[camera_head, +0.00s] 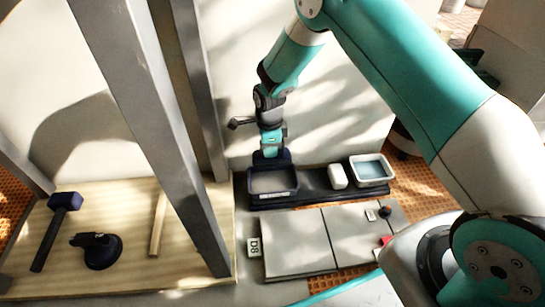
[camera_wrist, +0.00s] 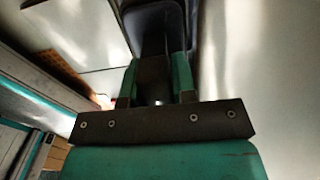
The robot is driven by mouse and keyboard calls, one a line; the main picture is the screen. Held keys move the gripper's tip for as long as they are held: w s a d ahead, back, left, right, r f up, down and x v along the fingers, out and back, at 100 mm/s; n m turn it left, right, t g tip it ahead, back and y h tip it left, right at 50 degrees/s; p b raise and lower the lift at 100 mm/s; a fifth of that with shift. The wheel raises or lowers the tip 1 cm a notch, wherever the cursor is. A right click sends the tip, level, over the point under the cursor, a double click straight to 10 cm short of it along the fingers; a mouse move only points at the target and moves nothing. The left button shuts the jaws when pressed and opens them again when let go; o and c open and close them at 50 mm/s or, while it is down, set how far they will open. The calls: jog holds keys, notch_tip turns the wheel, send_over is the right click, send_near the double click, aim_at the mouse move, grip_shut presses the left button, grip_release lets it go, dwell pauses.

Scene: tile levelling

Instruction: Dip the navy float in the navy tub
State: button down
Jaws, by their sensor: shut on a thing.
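My gripper (camera_head: 271,146) points down at the back of the work area, just above the navy tub (camera_head: 273,194). It is shut on a dark navy thing, which I take for the navy float (camera_head: 264,160). The float's dark grip also shows between the teal fingers in the wrist view (camera_wrist: 154,74). The tub is a shallow rectangle with a grey inside. The float is over the tub's back edge; I cannot tell whether it touches the tub or its contents. Much of the float is hidden by the fingers and the dark background.
A white sponge-like block (camera_head: 337,176) and a white tub of bluish water (camera_head: 371,169) stand to the right. Grey tiles (camera_head: 295,243) lie in front.

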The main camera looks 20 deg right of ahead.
jog(key=shift+d+f+b, duration=0.15)
jog(key=shift+f+b, duration=0.45)
jog(key=shift+f, duration=0.2)
jog(key=shift+f+b, duration=3.95)
jog(key=shift+f, duration=1.6)
notch_tip(320, 180, up, 12)
jog(key=p, duration=1.1)
jog(key=shift+r+p, duration=0.15)
jog(key=shift+p, duration=0.2)
